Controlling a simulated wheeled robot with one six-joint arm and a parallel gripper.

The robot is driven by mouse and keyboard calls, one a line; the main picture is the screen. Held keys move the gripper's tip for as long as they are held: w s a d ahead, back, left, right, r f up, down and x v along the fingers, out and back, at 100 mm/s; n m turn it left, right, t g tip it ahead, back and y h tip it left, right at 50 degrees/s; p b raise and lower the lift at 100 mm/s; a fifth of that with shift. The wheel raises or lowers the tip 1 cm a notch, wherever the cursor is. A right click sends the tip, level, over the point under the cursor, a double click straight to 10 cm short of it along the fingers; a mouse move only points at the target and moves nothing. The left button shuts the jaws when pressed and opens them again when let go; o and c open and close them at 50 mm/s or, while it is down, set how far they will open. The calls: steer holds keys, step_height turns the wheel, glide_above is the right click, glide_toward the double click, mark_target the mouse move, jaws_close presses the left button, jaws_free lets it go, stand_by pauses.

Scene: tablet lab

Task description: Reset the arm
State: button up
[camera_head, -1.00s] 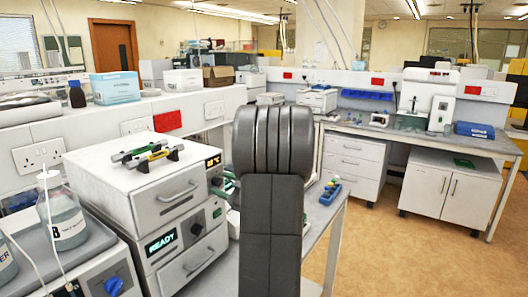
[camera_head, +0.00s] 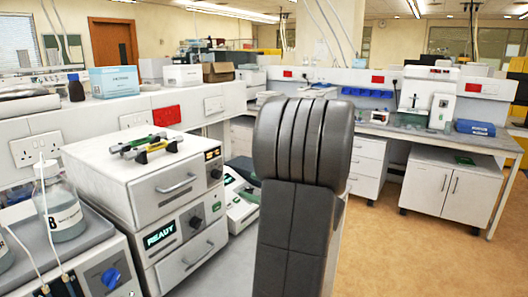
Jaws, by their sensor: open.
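My arm (camera_head: 290,215) stands upright in the middle of the head view, right of the stacked white instruments. I see a dark grey segmented link with a rounded, ribbed top. It leans slightly to the right toward its top. My gripper does not show in this view; it is hidden or out of frame. Nothing is seen held.
Two stacked white drawer units (camera_head: 165,195) stand left of my arm, the lower reading READY. A labelled bottle (camera_head: 62,205) with tubing is further left. A small white device (camera_head: 240,205) sits close to my arm. The right floor (camera_head: 400,245) is clear.

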mark_target(221, 176)
steer(key=p+x, duration=0.2)
steer(key=x, duration=0.9)
steer(key=shift+p, duration=0.3)
steer(key=shift+d+f+n+b, duration=0.1)
steer(key=shift+f+n+b, duration=0.1)
steer(key=shift+n+b, duration=0.35)
steer(key=n+b, duration=0.1)
steer(key=n, duration=0.3)
steer(key=n+b, duration=0.2)
steer(key=n, duration=0.2)
steer(key=shift+s+d+r, duration=0.1)
steer(key=shift+r, duration=0.1)
steer(key=n, duration=0.5)
steer(key=shift+r+n, duration=0.15)
steer(key=shift+n, duration=1.4)
